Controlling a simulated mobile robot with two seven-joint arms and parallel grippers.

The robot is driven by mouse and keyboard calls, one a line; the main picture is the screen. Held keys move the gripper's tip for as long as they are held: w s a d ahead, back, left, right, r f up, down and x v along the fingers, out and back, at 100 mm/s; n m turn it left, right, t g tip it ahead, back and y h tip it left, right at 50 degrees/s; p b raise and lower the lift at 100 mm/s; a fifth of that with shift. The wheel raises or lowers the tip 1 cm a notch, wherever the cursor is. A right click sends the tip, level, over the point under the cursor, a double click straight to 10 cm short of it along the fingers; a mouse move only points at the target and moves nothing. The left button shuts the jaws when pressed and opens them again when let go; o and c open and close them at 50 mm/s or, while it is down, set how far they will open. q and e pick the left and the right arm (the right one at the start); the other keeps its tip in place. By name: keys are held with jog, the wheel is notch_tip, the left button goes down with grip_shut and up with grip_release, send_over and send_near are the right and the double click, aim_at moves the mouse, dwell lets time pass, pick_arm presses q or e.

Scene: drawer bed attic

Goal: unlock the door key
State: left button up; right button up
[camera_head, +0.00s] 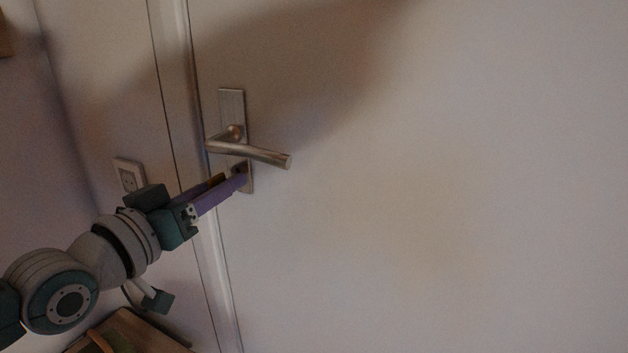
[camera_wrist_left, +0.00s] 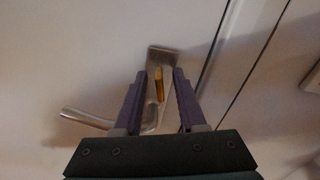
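The white door (camera_head: 430,220) has a metal lever handle (camera_head: 262,154) on a tall metal plate (camera_head: 232,104). A brass key (camera_wrist_left: 158,84) stands out from the lock end of the plate, below the handle in the head view. My left gripper (camera_head: 240,175) reaches the lock from the lower left, just under the handle. In the left wrist view its two purple fingers (camera_wrist_left: 159,78) are apart, one on each side of the key, with a visible gap on both sides. The head view mostly hides the key behind the fingers. My right gripper is in neither view.
The lever is close above my left fingers in the head view. The door frame (camera_head: 180,75) runs along the left, with a wall socket (camera_head: 129,175) beside it. A wooden object (camera_head: 135,332) sits at the lower left. The door's right side is clear.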

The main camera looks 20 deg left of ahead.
pick_arm(q)
grip_shut()
dwell(0.3)
jog(key=shift+r+m+p, duration=0.2)
jog(key=shift+m+p, duration=0.35)
jog(key=shift+m, duration=0.55)
jog(key=shift+f+m, duration=0.1)
jog(key=shift+m, duration=0.4)
grip_release()
